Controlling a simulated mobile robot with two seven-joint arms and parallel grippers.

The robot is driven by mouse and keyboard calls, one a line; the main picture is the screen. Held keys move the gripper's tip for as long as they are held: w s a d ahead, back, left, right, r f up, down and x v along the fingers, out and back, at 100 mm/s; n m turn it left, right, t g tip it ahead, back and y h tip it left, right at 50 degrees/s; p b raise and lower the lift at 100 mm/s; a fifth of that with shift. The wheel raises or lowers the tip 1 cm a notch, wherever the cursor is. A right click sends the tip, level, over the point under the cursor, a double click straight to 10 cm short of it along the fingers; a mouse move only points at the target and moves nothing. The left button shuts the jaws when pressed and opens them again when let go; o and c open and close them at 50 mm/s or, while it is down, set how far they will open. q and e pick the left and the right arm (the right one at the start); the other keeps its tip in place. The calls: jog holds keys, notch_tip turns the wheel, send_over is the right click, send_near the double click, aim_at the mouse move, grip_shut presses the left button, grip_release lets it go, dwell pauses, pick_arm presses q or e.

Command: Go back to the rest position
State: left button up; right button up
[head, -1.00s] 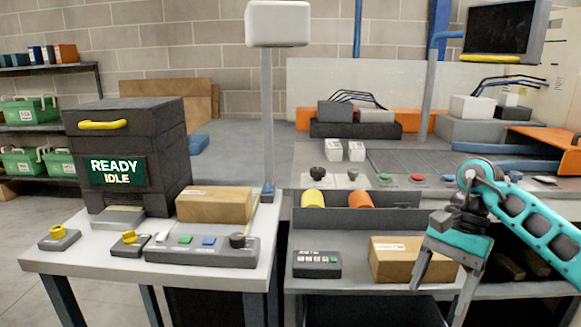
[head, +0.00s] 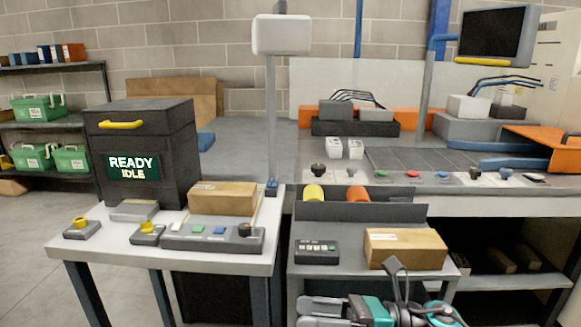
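My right gripper (head: 312,312) is at the bottom edge of the head view, teal and grey, with its fingers pointing left. The two fingers are apart with nothing seen between them, though the lower one is partly cut off by the frame. It is in front of the lower shelf of the right bench and apart from the cardboard box (head: 405,249) there. My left gripper is not in view.
A white table (head: 75,248) holds a black machine (head: 150,150) reading READY IDLE, a button panel (head: 212,237) and another cardboard box (head: 222,199). A keypad box (head: 316,251) sits beside the right box. Floor at left is clear.

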jog(key=s+d+f+n+t+h+p, duration=0.15)
jog(key=d+f+n+t+h, duration=0.5)
jog(key=n, duration=1.05)
jog(key=s+d+f+n+t+h+p, duration=0.15)
jog(key=d+f+n+t+h, duration=0.55)
jog(key=n, duration=1.1)
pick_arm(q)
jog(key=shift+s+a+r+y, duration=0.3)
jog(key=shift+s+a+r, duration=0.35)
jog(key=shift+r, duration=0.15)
pick_arm(e)
jog(key=s+f+m+g+h, duration=0.3)
jog(key=s+f+m, duration=0.3)
jog(key=s+m, duration=0.2)
jog(key=shift+s+d+f+g, duration=0.2)
jog(key=shift+s+f+g, duration=0.25)
jog(key=shift+s, duration=0.45)
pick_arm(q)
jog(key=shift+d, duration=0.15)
pick_arm(e)
jog(key=shift+r+h, duration=0.15)
jog(key=shift+h, duration=0.1)
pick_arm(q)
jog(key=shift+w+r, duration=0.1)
pick_arm(e)
jog(key=shift+c, duration=0.4)
